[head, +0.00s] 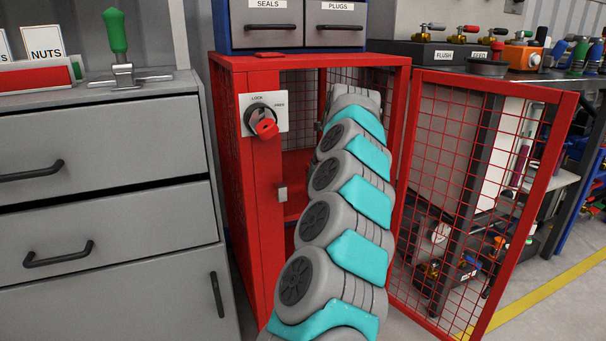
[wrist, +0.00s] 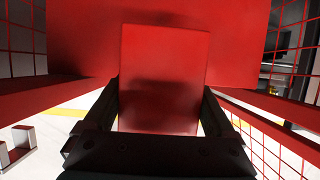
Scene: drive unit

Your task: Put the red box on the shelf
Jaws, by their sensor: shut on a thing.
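The red box (wrist: 165,45) fills the middle of the wrist view, held between the two dark fingers of my gripper (wrist: 162,90). My gripper is shut on it. A broad red panel (wrist: 80,35) lies beyond the box; I cannot tell whether the box touches it. In the head view my arm reaches into the open red mesh cabinet (head: 240,180), hiding my gripper and the box. A red shelf-like surface (head: 295,208) shows inside the cabinet, left of my arm, mostly hidden.
The mesh door (head: 483,130) stands open to the right of my arm. A lock switch with a red key (head: 265,126) is on the cabinet's left post. Grey drawers (head: 110,190) stand on the left. Red bars and mesh flank my gripper in the wrist view.

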